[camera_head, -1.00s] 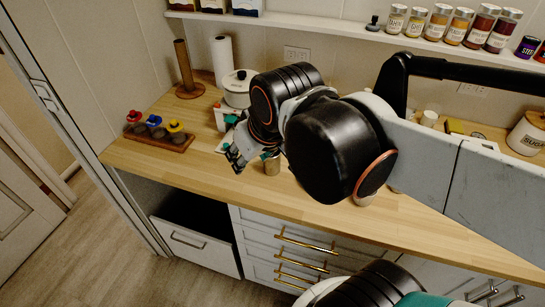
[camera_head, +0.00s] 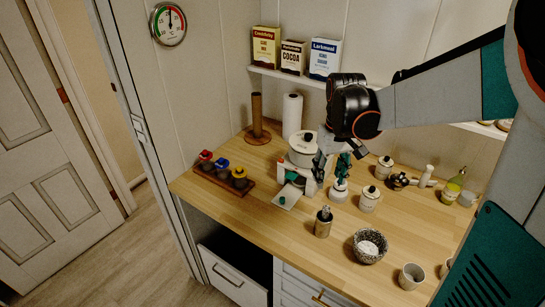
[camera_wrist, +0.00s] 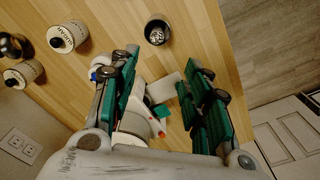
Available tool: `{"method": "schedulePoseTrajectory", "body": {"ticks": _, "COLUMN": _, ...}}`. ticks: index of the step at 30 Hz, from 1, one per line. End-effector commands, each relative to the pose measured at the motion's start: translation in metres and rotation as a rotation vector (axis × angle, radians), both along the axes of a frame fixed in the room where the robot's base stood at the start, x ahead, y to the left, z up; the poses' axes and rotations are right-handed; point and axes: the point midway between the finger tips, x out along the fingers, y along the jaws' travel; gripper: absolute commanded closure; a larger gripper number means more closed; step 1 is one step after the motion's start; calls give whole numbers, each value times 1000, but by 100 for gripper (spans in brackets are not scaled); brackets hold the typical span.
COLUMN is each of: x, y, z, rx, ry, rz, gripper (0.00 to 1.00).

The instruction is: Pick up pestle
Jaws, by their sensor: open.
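I cannot single out the pestle with certainty. A pale, knob-headed upright piece (camera_head: 427,175) at the back right of the counter has a pestle-like shape. A speckled bowl (camera_head: 368,247) with something white in it stands near the front; I cannot tell whether it is a mortar. My gripper (camera_head: 333,168) is open and empty above the counter, over a white jar-like piece (camera_head: 339,192) and left of the pale piece. In the wrist view my gripper (camera_wrist: 160,90) has its fingers wide apart, with a white appliance (camera_wrist: 136,122) beyond them.
A pale cup (camera_head: 411,276) is at the front. Bare wood lies between the bowl and the jars.

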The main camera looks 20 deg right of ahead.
Motion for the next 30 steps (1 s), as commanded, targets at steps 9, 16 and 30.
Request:
{"method": "schedulePoseTrajectory", "body": {"ticks": 9, "x": 1, "y": -14, "z": -23, "rx": 8, "ry": 27, "rz": -50, "gripper": 56}}
{"method": "schedulePoseTrajectory", "body": {"ticks": 16, "x": 0, "y": -13, "z": -67, "rx": 8, "ry": 26, "rz": -49, "gripper": 56}}
{"method": "schedulePoseTrajectory", "body": {"ticks": 30, "x": -7, "y": -11, "z": -113, "rx": 8, "ry": 25, "rz": -48, "gripper": 56}}
